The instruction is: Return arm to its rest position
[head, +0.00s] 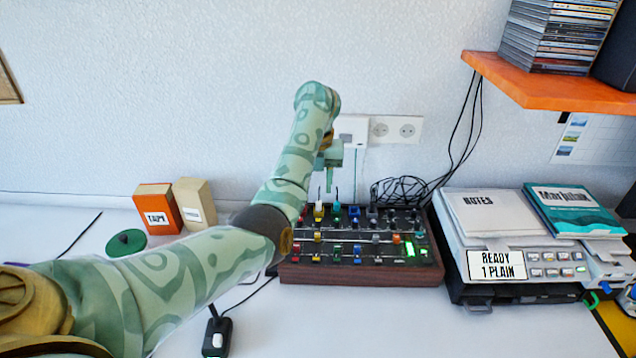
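My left arm (190,275) comes in from the lower left, patterned in pale and darker green. It bends at a dark joint and reaches up over the mixer. My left gripper (328,180) hangs below the wrist, pointing down above the back edge of the mixer (360,275) and in front of the wall. It is small and partly hidden by the forearm, so its opening is unclear. I see nothing held in it. My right gripper is not in view.
An orange box (158,209), a beige box (195,204) and a green disc (126,243) sit left, behind the arm. A grey machine (500,250) bearing notes and a book stands right. An orange shelf (550,92) juts out above. Cables lie behind the mixer.

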